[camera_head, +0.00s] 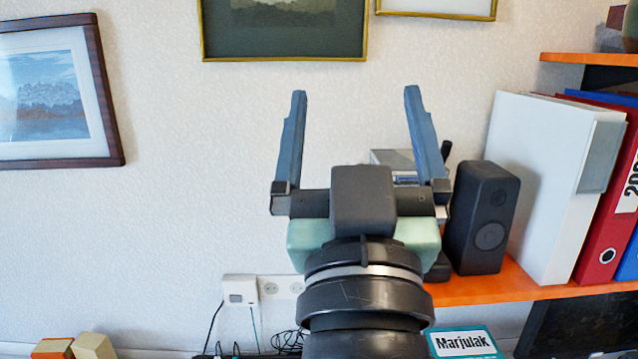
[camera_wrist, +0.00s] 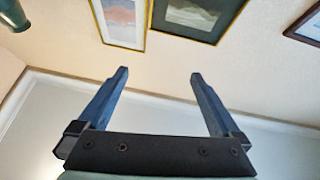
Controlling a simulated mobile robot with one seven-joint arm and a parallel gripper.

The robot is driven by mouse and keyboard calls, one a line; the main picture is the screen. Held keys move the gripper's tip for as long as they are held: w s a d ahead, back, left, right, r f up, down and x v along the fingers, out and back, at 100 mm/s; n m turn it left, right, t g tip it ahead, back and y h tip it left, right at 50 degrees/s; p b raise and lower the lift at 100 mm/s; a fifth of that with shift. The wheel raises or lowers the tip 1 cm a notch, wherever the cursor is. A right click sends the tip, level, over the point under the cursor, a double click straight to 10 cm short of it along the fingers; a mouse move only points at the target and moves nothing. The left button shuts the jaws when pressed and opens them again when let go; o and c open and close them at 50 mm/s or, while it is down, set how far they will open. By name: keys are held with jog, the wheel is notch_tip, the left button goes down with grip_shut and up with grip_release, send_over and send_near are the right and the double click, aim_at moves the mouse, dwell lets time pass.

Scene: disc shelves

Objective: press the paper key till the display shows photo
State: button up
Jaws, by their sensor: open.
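My gripper (camera_head: 356,95) is open and empty, its two blue fingers raised in front of the wall in the head view. It also shows in the wrist view (camera_wrist: 159,76), where the fingers point toward the wall and pictures. No paper key or display can be made out in either view. A grey device (camera_head: 394,158) on the shelf is partly hidden behind my gripper, and I cannot tell what it is.
A black speaker (camera_head: 484,217) stands on the orange shelf (camera_head: 490,287) at right, beside a white binder (camera_head: 545,185) and a red binder (camera_head: 605,200). A white wall box (camera_head: 240,290) with cables sits low on the wall. Framed pictures (camera_head: 55,95) hang at left and above.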

jog(key=s+a+r+t+y+b, duration=0.1)
jog(key=s+a+r+t, duration=0.2)
jog(key=s+r, duration=0.2)
jog(key=shift+s+r, duration=0.25)
jog(key=shift+s, duration=0.8)
jog(key=shift+w, duration=0.1)
grip_shut()
jog(key=shift+d, duration=0.1)
dwell(0.3)
